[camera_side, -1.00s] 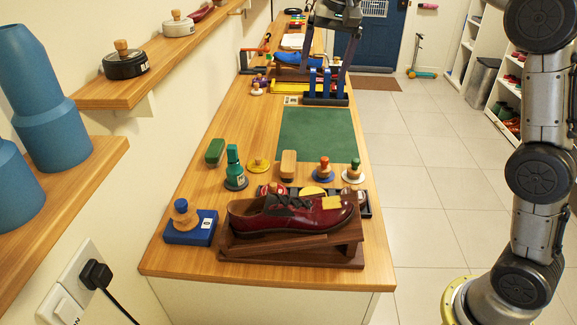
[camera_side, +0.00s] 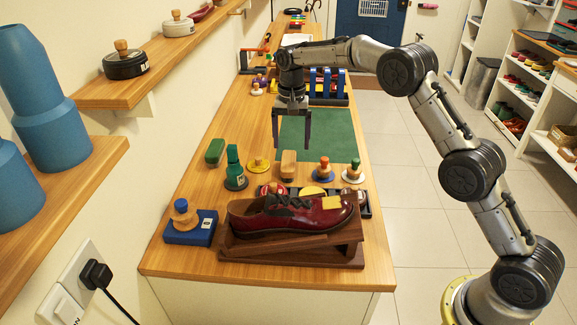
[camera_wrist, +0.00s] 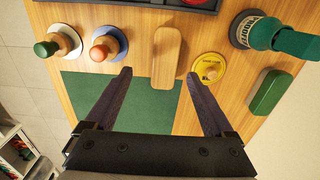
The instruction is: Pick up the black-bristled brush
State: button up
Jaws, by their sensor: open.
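Two block-shaped brushes lie on the wooden bench. One has a pale wooden back (camera_side: 288,163) and also shows in the wrist view (camera_wrist: 166,57). The other has a green back (camera_side: 215,152) and is at the right in the wrist view (camera_wrist: 271,92). My gripper (camera_side: 292,146) is open and empty, pointing down above the bench near the wooden-backed brush. In the wrist view, that brush lies between and beyond my fingertips (camera_wrist: 158,75).
Round knobbed pieces, one on a yellow disc (camera_wrist: 209,66), and a green bottle (camera_side: 233,163) stand close by. A burgundy shoe (camera_side: 285,216) sits on a wooden stand in front. The green mat (camera_side: 335,140) is clear. A wall shelf (camera_side: 160,72) borders the left.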

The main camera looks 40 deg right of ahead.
aim_at(288, 160)
jog(key=shift+w+a+f, duration=0.15)
jog(key=shift+f, duration=1.75)
jog(key=shift+w+a+f, duration=0.15)
jog(key=shift+f, duration=1.75)
grip_shut()
jog(key=shift+r, duration=0.5)
notch_tip(288, 160, up, 2)
jog(key=shift+r, duration=0.2)
jog(key=s+r, duration=0.9)
jog(key=s, duration=0.5)
jog(key=shift+a+r, duration=0.15)
jog(key=shift+r, duration=0.15)
